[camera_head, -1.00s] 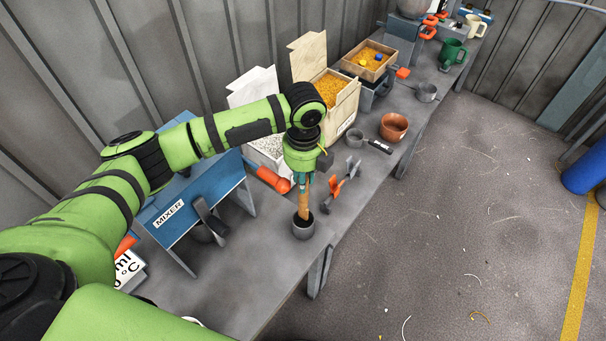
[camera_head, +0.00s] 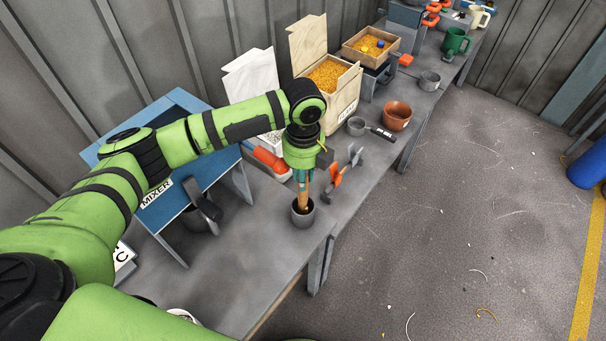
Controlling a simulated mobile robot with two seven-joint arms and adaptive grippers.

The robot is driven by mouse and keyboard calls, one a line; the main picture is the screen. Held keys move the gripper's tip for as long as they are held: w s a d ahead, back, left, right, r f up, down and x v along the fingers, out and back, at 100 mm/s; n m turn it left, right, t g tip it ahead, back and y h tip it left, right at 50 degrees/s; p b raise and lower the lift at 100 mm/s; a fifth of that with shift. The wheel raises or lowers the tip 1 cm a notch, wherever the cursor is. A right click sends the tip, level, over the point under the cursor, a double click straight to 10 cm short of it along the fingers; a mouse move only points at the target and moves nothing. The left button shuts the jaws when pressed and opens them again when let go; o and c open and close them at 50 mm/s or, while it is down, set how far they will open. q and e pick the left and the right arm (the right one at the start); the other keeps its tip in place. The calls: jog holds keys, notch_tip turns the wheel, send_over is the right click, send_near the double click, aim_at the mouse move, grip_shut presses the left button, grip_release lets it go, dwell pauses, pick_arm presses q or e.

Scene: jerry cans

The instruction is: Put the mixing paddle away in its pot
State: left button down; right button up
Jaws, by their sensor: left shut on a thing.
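My left gripper (camera_head: 303,178) points down over the bench and is shut on the upper part of the mixing paddle (camera_head: 303,198), a wooden stick held nearly upright. The paddle's lower end is inside the mouth of a small dark grey pot (camera_head: 303,216), which stands near the bench's front edge. The pot's rim hides that end, so I cannot tell whether it touches the bottom. My right gripper is not in view.
An orange and grey tool (camera_head: 335,176) lies close to the right of the gripper. A blue mixer stand (camera_head: 170,203) is on the left. A terracotta bowl (camera_head: 397,118) stands farther right.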

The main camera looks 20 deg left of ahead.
pick_arm(q)
jog(key=shift+f, duration=0.55)
jog(key=c, duration=1)
grip_release()
notch_tip(320, 180, up, 12)
jog(key=shift+f, duration=0.1)
